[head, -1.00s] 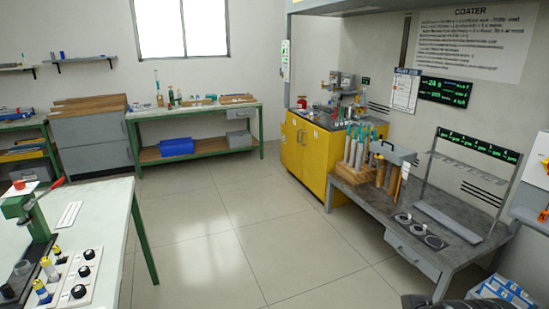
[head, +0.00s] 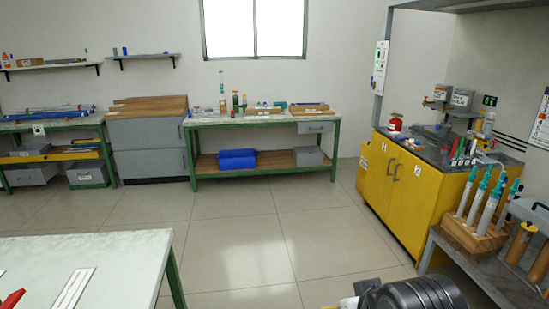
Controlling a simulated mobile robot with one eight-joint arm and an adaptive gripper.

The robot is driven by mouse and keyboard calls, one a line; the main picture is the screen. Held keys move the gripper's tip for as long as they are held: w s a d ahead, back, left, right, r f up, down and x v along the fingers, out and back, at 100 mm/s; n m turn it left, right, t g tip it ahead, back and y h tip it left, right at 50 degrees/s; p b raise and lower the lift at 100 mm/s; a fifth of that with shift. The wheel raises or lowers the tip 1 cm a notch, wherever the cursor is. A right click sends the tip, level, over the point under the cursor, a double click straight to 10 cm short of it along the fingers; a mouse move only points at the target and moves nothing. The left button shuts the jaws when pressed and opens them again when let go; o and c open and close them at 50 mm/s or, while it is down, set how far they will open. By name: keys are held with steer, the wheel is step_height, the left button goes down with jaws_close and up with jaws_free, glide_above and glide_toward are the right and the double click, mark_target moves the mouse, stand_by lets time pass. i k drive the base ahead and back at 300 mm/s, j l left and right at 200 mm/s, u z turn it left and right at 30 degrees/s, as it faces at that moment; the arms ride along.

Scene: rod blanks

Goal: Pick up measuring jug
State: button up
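I cannot make out a measuring jug for certain. Small items stand on the green-framed bench (head: 203,121) by the back wall, including a tall clear piece with a teal top (head: 221,88) and a dark green bottle (head: 236,101). They are too small to tell apart well. A red container (head: 395,124) stands on the yellow cabinet (head: 400,190) at the right. A dark rounded part of my arm shows at the bottom edge, right of the middle. My gripper's fingers are not in view.
A pale-topped table (head: 120,250) fills the lower left. A dark bench (head: 465,262) at the lower right holds a wooden rack (head: 472,236) of teal-topped tubes. The tiled floor (head: 240,225) between is clear.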

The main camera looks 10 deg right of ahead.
mark_target(417, 128)
steer(key=i+z, duration=0.15)
steer(key=i, duration=0.4)
steer(key=i+z, duration=0.2)
steer(key=i, duration=0.35)
steer(key=i+z, duration=0.15)
steer(key=i, duration=0.4)
steer(key=i+j+z, duration=0.15)
steer(key=i, duration=0.4)
